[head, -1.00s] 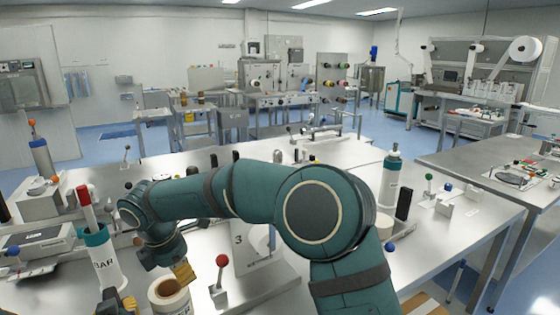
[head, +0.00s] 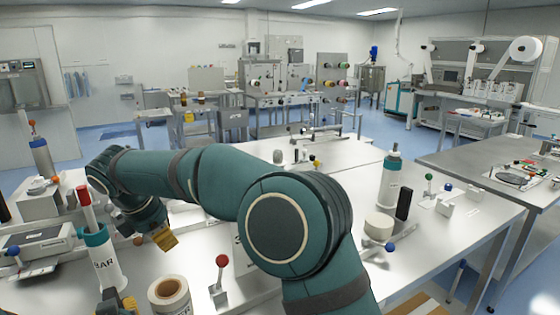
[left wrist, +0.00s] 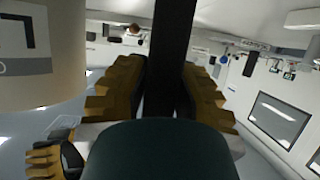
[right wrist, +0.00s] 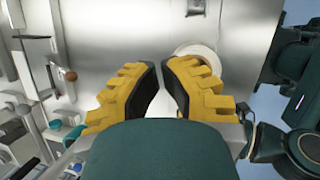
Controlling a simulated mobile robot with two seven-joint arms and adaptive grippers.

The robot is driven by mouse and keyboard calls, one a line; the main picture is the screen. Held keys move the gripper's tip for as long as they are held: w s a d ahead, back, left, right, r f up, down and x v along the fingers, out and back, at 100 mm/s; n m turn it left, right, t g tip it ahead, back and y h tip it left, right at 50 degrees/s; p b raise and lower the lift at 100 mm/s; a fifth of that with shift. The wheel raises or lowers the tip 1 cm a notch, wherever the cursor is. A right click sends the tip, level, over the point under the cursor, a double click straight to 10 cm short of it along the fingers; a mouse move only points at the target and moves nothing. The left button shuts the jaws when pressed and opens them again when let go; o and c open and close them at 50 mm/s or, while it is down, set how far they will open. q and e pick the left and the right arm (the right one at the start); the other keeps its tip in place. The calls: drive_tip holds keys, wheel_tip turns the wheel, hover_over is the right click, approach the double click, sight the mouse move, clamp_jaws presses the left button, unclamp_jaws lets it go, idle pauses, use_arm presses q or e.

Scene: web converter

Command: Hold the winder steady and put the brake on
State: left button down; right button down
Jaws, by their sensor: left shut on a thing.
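My left gripper (left wrist: 168,95) is shut on a dark bar (left wrist: 174,40) that runs up between its yellow fingers. In the head view, only a small part of this gripper shows at the bottom left edge, and the bar is hidden there. My right gripper (head: 166,240) is above the table at the left; the right wrist view (right wrist: 159,68) shows its fingers slightly apart and empty. A lever with a red ball (head: 222,262) stands upright right of the white roll (head: 170,293). I cannot tell which part is the winder or the brake.
A white holder marked BAR (head: 100,255) with a red-topped rod stands left of the roll. A bottle (head: 390,178), a black block (head: 404,204) and a blue-ball lever (head: 389,247) stand on the right. My right forearm hides the table's middle.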

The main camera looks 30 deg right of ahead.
drive_tip(key=w+d+r+m+t+y, duration=0.1)
drive_tip(key=w+d+t, duration=0.2)
drive_tip(key=w+d, duration=0.4)
drive_tip(key=w+d+r+m+t+y, duration=0.1)
drive_tip(key=w+d+t, duration=0.3)
drive_tip(key=d, duration=0.6)
drive_tip(key=d+r+m+t+h, duration=0.1)
drive_tip(key=d+r+m, duration=0.1)
drive_tip(key=d, duration=0.8)
drive_tip(key=s+d+r+m+t+h, duration=0.1)
drive_tip(key=d+r+m, duration=0.2)
drive_tip(key=d, duration=0.8)
drive_tip(key=shift+d+h, duration=0.3)
